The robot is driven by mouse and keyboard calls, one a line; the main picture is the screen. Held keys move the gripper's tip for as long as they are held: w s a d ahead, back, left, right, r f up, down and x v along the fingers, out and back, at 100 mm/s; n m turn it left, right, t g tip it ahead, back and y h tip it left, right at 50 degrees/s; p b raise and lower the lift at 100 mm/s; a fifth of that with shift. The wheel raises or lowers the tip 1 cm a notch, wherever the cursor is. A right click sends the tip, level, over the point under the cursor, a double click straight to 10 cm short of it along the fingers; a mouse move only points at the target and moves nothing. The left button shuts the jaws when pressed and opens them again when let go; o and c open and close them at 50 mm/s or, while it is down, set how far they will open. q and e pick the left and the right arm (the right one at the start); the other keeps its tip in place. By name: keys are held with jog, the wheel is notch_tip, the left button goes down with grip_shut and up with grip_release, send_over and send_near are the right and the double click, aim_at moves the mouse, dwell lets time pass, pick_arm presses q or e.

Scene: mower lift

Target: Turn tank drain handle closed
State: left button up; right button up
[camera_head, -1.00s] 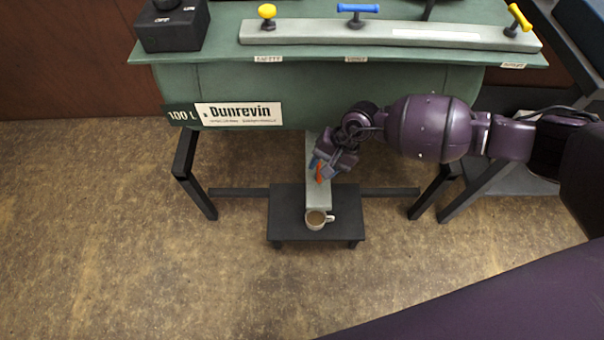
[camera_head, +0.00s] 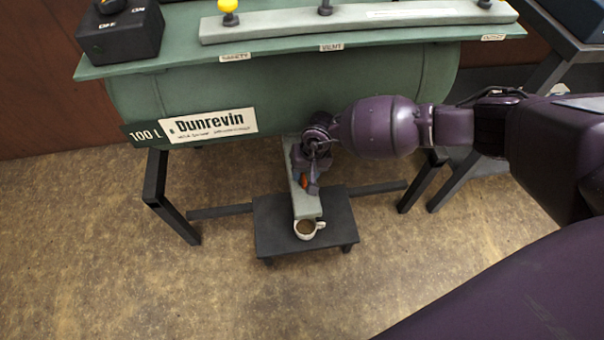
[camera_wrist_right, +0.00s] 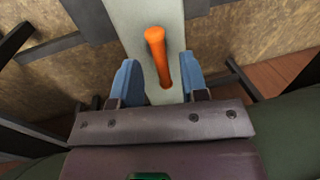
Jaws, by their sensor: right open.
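The orange drain handle (camera_wrist_right: 158,55) shows in the right wrist view against a pale grey-green bar. Only a bit of the orange handle (camera_head: 304,181) shows in the head view, beside the gripper under the tank. My right gripper (camera_wrist_right: 158,75) is open, with a blue fingertip on each side of the handle. In the head view the right gripper (camera_head: 308,172) is at the bar (camera_head: 305,207) below the green tank (camera_head: 290,90). I cannot tell whether a finger touches the handle. My left gripper is not in view.
A cup of brown liquid (camera_head: 306,228) stands on a low black stool (camera_head: 275,222) below the bar's lower end. Black tank legs (camera_head: 165,195) stand on either side. A black switch box (camera_head: 120,35) and yellow knob (camera_head: 228,8) sit on top. The front floor is clear.

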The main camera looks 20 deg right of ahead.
jog(key=shift+a+f, duration=0.15)
jog(key=shift+f, duration=0.7)
jog(key=shift+w, duration=0.1)
grip_shut()
